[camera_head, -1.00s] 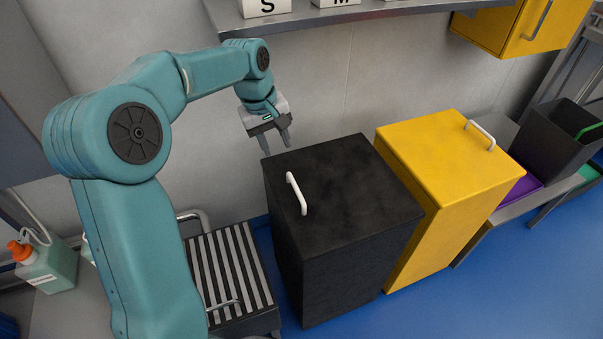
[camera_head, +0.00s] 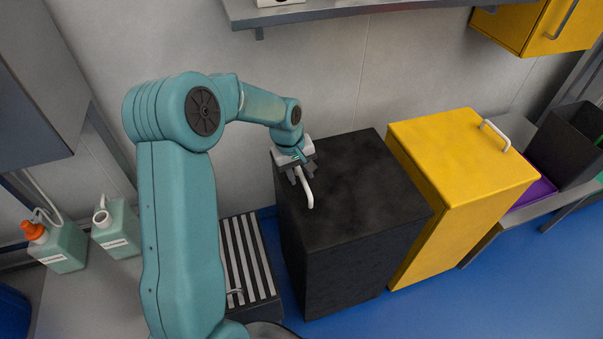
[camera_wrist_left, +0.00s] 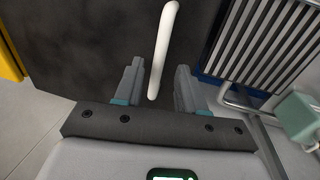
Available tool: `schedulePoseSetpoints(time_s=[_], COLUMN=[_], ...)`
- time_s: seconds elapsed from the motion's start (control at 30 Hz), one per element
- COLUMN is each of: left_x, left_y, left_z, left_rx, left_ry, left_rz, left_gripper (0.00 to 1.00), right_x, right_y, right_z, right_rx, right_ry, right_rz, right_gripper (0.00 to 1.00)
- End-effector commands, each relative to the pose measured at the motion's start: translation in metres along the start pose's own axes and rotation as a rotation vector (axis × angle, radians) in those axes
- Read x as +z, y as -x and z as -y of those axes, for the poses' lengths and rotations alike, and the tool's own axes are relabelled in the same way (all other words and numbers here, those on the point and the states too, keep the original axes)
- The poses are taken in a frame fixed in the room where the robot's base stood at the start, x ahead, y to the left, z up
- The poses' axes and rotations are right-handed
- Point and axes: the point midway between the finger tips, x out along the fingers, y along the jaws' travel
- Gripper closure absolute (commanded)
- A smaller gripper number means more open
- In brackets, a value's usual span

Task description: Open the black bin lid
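The black bin (camera_head: 365,185) stands on the floor with its lid shut flat. A white handle (camera_head: 308,190) is on the left part of the lid. My left gripper (camera_head: 297,176) is just over the lid at the handle's far end. In the left wrist view the fingers (camera_wrist_left: 160,88) are open, with the white handle (camera_wrist_left: 163,50) running between them. A gap shows on each side of the handle. The black lid (camera_wrist_left: 90,45) fills the background there. My right gripper is not in view.
A yellow bin (camera_head: 465,160) with a white handle stands close to the right. A grey-and-white striped unit (camera_head: 247,258) is at the left. A wall shelf (camera_head: 330,10) hangs behind. Bottles (camera_head: 117,228) stand on a counter at the left. Blue floor is clear in front.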

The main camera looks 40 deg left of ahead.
Motion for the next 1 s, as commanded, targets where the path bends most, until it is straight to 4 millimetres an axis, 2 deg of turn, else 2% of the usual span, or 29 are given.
schedulePoseSetpoints(time_s=[0.13, 0.4, 0.47, 0.53, 0.8, 1.0], left_x=[-0.001, -0.001, -0.001, -0.001, -0.001, 0.0], left_y=[-0.011, -0.012, -0.012, -0.012, -0.011, 0.0], left_z=[-0.001, -0.002, -0.002, -0.002, -0.002, -0.002], left_rx=[0.0, 0.001, 0.001, 0.001, -0.002, -0.025], left_ry=[0.0, -0.001, -0.001, -0.001, -0.001, -0.001], left_rz=[0.0, 0.0, 0.0, 0.0, -0.001, -0.001], left_gripper=[0.6, 0.6, 0.77, 0.99, 1.0, 1.0], right_x=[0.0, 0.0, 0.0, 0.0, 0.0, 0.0], right_y=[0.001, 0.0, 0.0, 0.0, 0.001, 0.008], right_z=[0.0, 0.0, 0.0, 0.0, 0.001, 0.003], right_rx=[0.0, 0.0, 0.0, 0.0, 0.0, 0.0], right_ry=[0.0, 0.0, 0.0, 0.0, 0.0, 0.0], right_rz=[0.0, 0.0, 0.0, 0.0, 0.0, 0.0], right_gripper=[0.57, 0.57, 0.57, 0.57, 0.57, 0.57])
